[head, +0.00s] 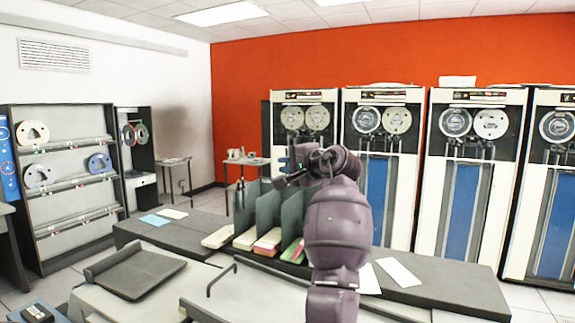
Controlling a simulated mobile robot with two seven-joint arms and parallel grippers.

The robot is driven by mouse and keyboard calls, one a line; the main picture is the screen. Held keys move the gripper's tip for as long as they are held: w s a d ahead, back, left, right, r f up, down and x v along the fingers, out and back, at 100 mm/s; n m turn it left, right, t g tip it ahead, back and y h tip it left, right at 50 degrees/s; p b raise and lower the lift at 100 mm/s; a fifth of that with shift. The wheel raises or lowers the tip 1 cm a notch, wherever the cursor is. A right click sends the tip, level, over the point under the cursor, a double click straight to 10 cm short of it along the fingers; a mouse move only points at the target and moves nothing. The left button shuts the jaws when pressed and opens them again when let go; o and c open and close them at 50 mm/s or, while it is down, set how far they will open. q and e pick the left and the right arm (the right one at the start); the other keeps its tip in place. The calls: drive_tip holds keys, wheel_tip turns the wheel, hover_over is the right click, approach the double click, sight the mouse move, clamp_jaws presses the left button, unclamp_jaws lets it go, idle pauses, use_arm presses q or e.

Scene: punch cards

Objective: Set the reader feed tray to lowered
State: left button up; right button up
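A dark grey tray (140,273), which looks like the reader feed tray, lies on a pale machine at the lower left of the head view. It has a raised lip along its left end and looks slightly tilted; I cannot tell its exact setting.
Upright green dividers (267,208) with card stacks stand on a long grey bench (440,292) behind my arm. A bent metal rail (222,279) stands right of the tray. Tape cabinets (380,160) line the back wall. The air above the tray looks clear.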

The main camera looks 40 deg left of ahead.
use_arm(q)
clamp_jaws()
idle(0.4)
idle(0.7)
drive_tip(key=shift+o, duration=1.2)
unclamp_jaws()
drive_tip(key=shift+d, duration=0.1)
drive_tip(key=d+r+b, duration=0.1)
drive_tip(key=d+b, duration=0.1)
drive_tip(key=d, duration=0.8)
drive_tip(key=shift+s+d+r, duration=0.25)
drive_tip(key=shift+s, duration=0.2)
